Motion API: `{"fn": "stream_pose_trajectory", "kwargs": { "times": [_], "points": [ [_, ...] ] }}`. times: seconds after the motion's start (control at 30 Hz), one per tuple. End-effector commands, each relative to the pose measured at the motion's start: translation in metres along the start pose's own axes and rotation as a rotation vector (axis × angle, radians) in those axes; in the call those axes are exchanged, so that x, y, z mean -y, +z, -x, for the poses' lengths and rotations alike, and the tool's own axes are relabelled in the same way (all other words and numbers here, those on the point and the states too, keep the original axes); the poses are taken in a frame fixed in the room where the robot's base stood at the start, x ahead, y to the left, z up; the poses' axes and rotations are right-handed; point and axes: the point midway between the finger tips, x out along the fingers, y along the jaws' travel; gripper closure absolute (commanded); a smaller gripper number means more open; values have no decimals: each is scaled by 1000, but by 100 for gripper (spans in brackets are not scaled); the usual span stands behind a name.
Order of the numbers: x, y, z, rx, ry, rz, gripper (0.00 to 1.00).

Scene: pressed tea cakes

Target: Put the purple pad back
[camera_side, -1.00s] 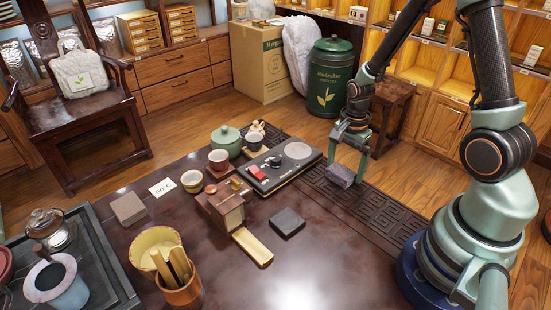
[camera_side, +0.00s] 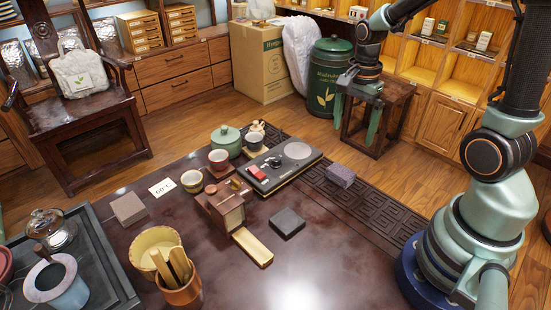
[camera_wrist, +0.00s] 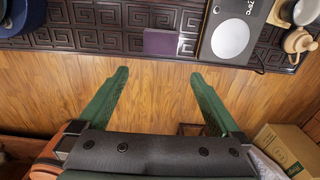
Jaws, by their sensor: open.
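The purple pad (camera_side: 341,175) is a small block with a purple-grey patterned top. It lies on the dark carved border strip of the table, just right of the black scale-like device (camera_side: 284,168). In the wrist view the pad (camera_wrist: 161,42) sits flat on the carved strip, close to the device's left edge. My gripper (camera_side: 356,112) is open and empty, raised above and beyond the pad, off the table's far edge. In the wrist view its two green fingers (camera_wrist: 160,78) are spread wide with only wooden floor between them.
A dark square pad (camera_side: 287,222) and a brown square pad (camera_side: 128,208) lie on the table. A wooden box (camera_side: 220,211) with an open drawer, cups and a green teapot (camera_side: 226,140) stand left of the device. A wooden stool (camera_side: 394,95) stands behind my gripper.

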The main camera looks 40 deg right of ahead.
Motion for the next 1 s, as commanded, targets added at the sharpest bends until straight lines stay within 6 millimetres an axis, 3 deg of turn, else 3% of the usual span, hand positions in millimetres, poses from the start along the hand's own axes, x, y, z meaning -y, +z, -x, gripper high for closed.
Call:
{"fn": "stream_pose_trajectory", "kwargs": {
  "times": [0.17, 0.5, 0.7, 1.0],
  "points": [
    [1, 10, 20, -17, -47, 143, 0],
    [-11, 69, 94, -203, -287, 1027, 0],
    [-23, 92, 116, -333, -366, 1406, 0],
    [-28, 98, 122, -386, -385, 1541, 0]
  ]
}}
